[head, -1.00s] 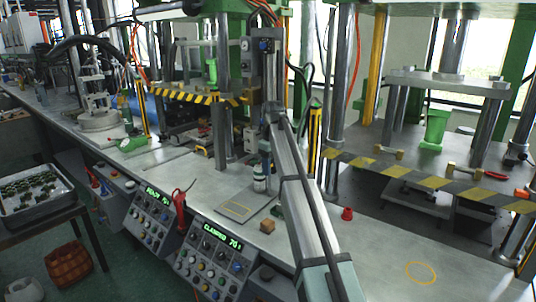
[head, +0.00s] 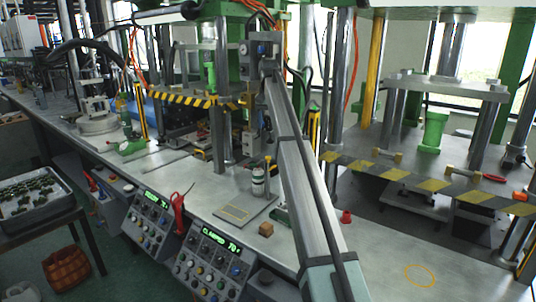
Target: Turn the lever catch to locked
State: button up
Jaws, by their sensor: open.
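My arm rises from the lower right to a grey joint block at the top centre, in front of the press. My gripper's fingers cannot be made out; the arm and the machine parts behind it hide them.
A brown block (head: 266,229) and a dark plate with a yellow outline (head: 236,213) lie on the bench. A red cap (head: 346,217) stands right of my arm. Control panels (head: 208,262) line the front; one display reads CLAMPED. The front right bench (head: 385,255) is mostly clear.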

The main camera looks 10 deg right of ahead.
jog(key=f+m, duration=0.4)
jog(key=m, duration=0.2)
jog(key=f+m, duration=0.4)
jog(key=m, duration=0.2)
jog(key=f+m, duration=0.5)
jog(key=m, duration=0.1)
jog(key=shift+w+m+g, duration=0.2)
jog(key=shift+m+g, duration=0.1)
jog(key=shift+g, duration=0.1)
grip_shut()
dwell(0.6)
